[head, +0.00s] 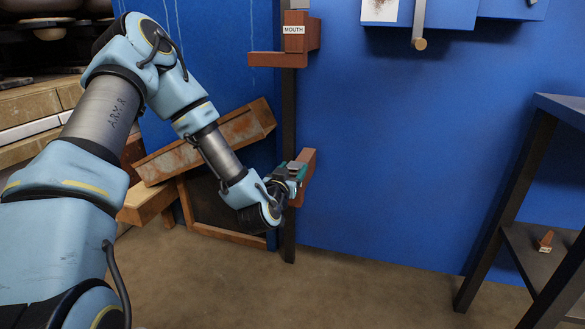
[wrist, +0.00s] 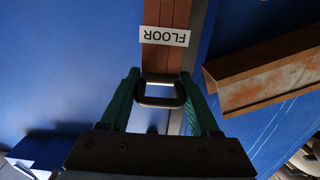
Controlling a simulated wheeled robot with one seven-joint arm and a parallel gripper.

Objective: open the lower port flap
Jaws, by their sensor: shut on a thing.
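The lower port is a small brown box on a dark upright post against the blue wall. In the head view its brown face (head: 307,163) shows behind and beside my gripper (head: 293,178). In the wrist view a brown part (wrist: 168,15) carries a white FLOOR label (wrist: 165,36), upside down. A dark handle with a pale bar (wrist: 160,101) lies between the green fingers of my gripper (wrist: 160,82), which is shut on it. My wrist hides much of the lower port in the head view, so how far the flap stands open is unclear.
A brown box labelled MOUTH (head: 297,43) sits higher on the same post (head: 289,110). A rusty tilted trough (head: 215,140) lies left of the lower port, close by in the wrist view (wrist: 265,75). A dark shelf (head: 545,260) stands right. Floor between is clear.

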